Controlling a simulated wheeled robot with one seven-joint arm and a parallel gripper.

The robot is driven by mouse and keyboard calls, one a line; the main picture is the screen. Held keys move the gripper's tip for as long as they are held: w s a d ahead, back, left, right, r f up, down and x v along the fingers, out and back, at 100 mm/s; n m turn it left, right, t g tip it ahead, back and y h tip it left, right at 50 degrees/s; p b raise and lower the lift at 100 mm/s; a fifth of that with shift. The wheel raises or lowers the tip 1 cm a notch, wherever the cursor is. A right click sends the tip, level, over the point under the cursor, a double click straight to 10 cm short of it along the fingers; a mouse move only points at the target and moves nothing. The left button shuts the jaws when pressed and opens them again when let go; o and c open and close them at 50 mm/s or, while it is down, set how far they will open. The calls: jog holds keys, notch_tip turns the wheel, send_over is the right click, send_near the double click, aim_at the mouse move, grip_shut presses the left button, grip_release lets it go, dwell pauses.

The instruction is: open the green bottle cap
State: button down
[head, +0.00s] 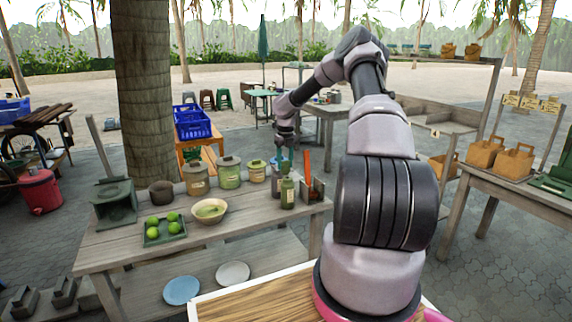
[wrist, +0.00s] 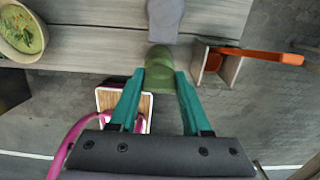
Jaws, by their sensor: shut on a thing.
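The green bottle (head: 287,194) stands upright near the right front edge of the wooden table. My gripper (head: 286,164) reaches down over it from above, its teal fingers pointing down at the bottle's top. In the wrist view my gripper (wrist: 158,76) has its teal fingers on either side of the green bottle cap (wrist: 158,70) and is shut on it. Most of the bottle's body is hidden under the cap in that view. I cannot tell whether the cap has turned or loosened.
A small box with an orange-handled tool (wrist: 262,56) stands close right of the bottle. A grey item (wrist: 165,16) is just behind it. A bowl of green food (head: 209,210), a tray of limes (head: 160,241) and several lidded jars (head: 230,173) stand to the left.

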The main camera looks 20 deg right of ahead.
jog(key=shift+s+f+g, duration=0.15)
jog(key=shift+f+g, duration=0.3)
jog(key=shift+g, duration=0.05)
jog(key=c, duration=0.6)
grip_release()
jog(key=shift+c, duration=0.2)
jog(key=shift+w+r, duration=0.25)
jog(key=shift+r, duration=0.4)
notch_tip(320, 180, up, 10)
jog(key=shift+w, duration=0.15)
jog(key=shift+f, duration=0.1)
